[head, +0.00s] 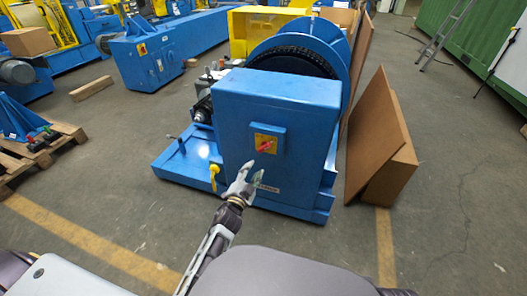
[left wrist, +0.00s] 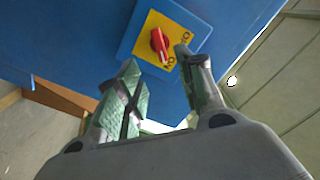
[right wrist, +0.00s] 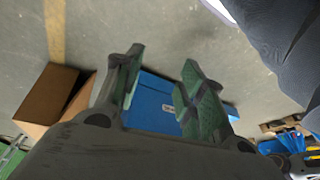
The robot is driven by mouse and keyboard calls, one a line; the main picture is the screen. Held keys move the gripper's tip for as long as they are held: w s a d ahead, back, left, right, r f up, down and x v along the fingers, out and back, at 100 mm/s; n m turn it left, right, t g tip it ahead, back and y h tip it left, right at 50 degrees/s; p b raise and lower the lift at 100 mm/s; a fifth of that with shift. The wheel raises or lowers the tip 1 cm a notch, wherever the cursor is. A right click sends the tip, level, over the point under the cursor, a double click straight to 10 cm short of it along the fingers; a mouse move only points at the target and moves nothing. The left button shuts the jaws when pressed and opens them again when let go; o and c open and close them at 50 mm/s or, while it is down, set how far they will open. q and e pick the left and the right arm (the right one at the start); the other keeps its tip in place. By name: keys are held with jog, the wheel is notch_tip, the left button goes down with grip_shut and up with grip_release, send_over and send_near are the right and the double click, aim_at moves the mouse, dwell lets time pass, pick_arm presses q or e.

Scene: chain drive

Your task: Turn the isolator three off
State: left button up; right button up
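The isolator is a red rotary knob (head: 265,145) on a yellow plate, in a small blue housing on the front of a blue cabinet (head: 290,110). In the head view its handle lies at a slant. The left wrist view shows the knob (left wrist: 159,44) close up, with dark lettering on the plate partly hidden by a finger. I cannot read a number on it. My left gripper (head: 250,173) is open and empty, just below and in front of the isolator, its fingers apart from the knob. My right gripper (right wrist: 162,62) is open and empty, over the floor.
A chain wheel under a blue guard (head: 295,60) stands behind the cabinet. Brown panels (head: 375,135) lean at its right. A yellow valve-like part (head: 214,172) sits on the blue base at the left. A pallet (head: 38,155) stands far left. The floor in front is clear.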

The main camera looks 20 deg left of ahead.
pick_arm(q)
jog(key=shift+w, duration=0.1)
pick_arm(e)
jog(key=shift+f, duration=0.1)
pick_arm(q)
jog(key=b, duration=0.1)
send_near(263, 150)
jog(key=w, duration=0.2)
jog(key=shift+w+d+b, duration=0.2)
jog(key=shift+w+b, duration=0.2)
jog(key=shift+w, duration=1.75)
jog(key=shift+w+b, duration=0.5)
jog(key=shift+w, duration=1.4)
pick_arm(e)
notch_tip(263, 150, down, 7)
jog(key=w+a+t+y, duration=0.1)
jog(key=a, duration=0.1)
pick_arm(q)
jog(key=shift+c, duration=0.3)
